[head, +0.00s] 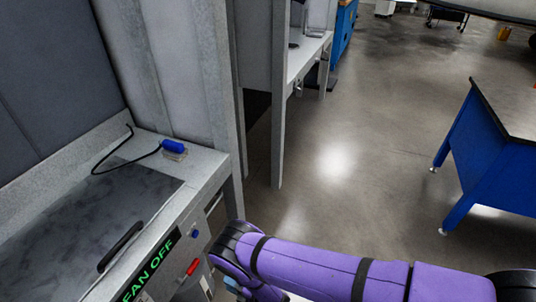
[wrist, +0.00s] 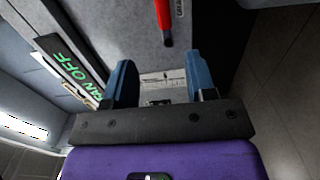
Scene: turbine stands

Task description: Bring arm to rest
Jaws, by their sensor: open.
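My gripper (wrist: 162,85) shows in the wrist view with its two blue fingers apart and nothing between them. It faces the front panel of the grey workstation, close to a red lever (wrist: 164,20) and the green "FAN OFF" display (wrist: 75,65). The head view also shows the "FAN OFF" display (head: 150,268) and the red lever (head: 192,267) on the panel.
The grey workstation (head: 205,165) stands at left, with a blue-handled tool (head: 173,146) on a black cable and a black handle (head: 120,247) on top. A blue table (head: 490,150) stands at right. The floor (head: 350,150) between them is clear.

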